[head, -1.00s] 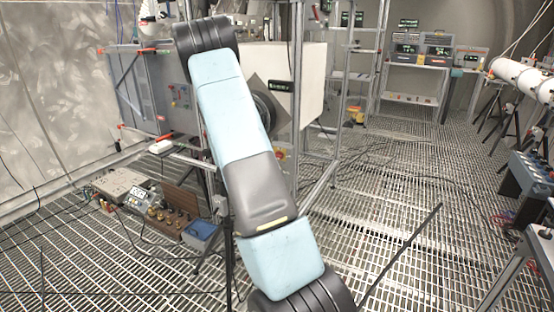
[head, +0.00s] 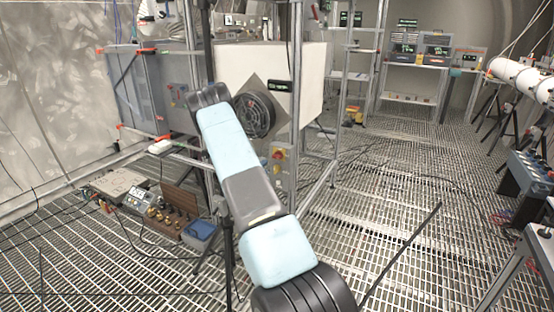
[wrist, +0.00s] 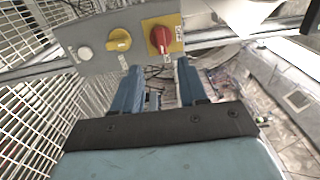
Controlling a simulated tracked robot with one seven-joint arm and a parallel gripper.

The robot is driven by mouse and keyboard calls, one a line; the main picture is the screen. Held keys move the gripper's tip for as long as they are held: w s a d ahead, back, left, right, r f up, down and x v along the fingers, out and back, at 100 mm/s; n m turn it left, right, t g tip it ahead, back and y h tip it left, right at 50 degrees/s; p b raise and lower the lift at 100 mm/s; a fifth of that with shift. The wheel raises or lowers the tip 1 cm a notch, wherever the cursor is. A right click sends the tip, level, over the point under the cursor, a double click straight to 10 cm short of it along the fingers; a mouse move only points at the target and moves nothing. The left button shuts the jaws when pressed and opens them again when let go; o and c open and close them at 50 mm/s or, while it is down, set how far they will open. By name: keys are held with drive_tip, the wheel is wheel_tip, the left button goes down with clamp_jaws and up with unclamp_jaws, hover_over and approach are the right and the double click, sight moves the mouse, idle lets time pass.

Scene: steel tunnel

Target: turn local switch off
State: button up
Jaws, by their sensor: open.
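A grey control panel (wrist: 100,38) at the top of the wrist view carries a red rotary switch (wrist: 160,40) on a yellow plate, a yellow knob (wrist: 118,40) and a white round button (wrist: 85,53). Their small labels are not legible, so I cannot tell which is named the local switch. In the head view a red and yellow switch (head: 278,154) shows on a frame post just right of my arm. My gripper (wrist: 156,72) is open and empty, its two blue fingers pointing toward the panel, below the red switch and apart from it. The head view does not show my gripper clearly.
A white box (head: 312,88) with a round black fan (head: 255,115) stands behind my arm within metal posts. Electrical boxes (head: 145,205) and cables lie on the grating at left. A shelf of instruments (head: 420,60) stands at the back. Grating at centre right is mostly clear.

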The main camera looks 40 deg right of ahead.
sight(277, 156)
drive_tip(key=x, duration=1.1)
drive_tip(key=shift+d, duration=0.25)
drive_tip(key=shift+w, duration=0.1)
drive_tip(key=shift+c, duration=0.3)
